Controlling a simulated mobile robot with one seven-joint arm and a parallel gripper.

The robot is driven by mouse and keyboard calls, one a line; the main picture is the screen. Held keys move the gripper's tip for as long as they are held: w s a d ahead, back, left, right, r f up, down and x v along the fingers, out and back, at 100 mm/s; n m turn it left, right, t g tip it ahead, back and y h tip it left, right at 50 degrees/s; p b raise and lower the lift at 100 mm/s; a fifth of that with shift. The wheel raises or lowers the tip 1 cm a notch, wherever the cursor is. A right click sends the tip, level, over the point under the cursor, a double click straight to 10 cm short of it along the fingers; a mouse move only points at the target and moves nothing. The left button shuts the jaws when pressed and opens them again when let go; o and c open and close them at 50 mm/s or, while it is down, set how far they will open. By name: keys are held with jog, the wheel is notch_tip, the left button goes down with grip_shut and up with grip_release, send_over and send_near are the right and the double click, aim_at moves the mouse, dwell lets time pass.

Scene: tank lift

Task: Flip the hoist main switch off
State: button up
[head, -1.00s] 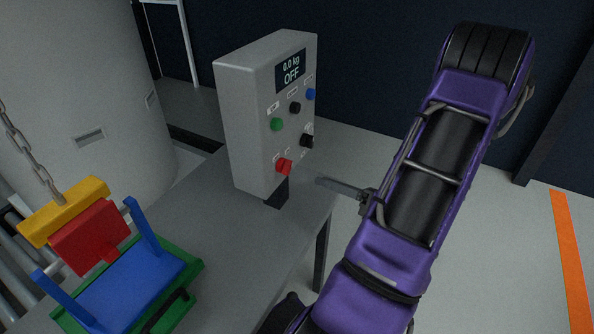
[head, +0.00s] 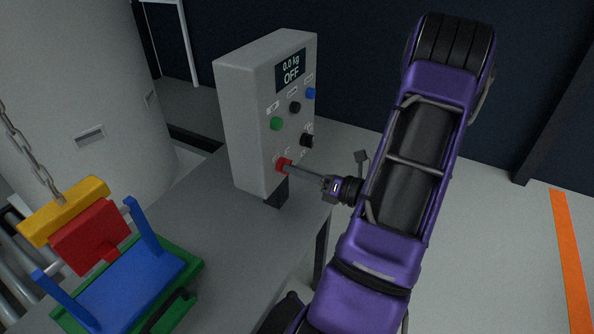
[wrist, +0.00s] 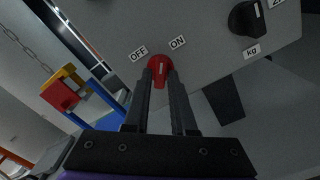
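The hoist control box (head: 245,130) is grey, stands on the table, and its display (head: 291,69) reads "0.0 kg OFF". Its red knob (head: 283,165), low on the face, has OFF and ON labels above it in the wrist view. My gripper (head: 290,168) reaches it from the right. In the wrist view, the two dark fingertips (wrist: 160,80) lie on either side of the red knob (wrist: 160,66), with little or no gap visible. I cannot tell whether they press on it. The knob's white mark is small, and I cannot tell which label it points to.
A black knob (head: 306,141) sits just above right of the red one; green (head: 277,124), black and blue controls are higher. A yellow, red and blue hoist piece (head: 65,210) hangs on a chain at left. A large pale tank (head: 70,80) stands behind.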

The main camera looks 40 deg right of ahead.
grip_shut()
jog(key=shift+n, duration=0.4)
jog(key=shift+n+b, duration=2.05)
jog(key=shift+n, duration=1.35)
jog(key=shift+o, duration=2.3)
grip_release()
jog(key=shift+s+d, duration=0.1)
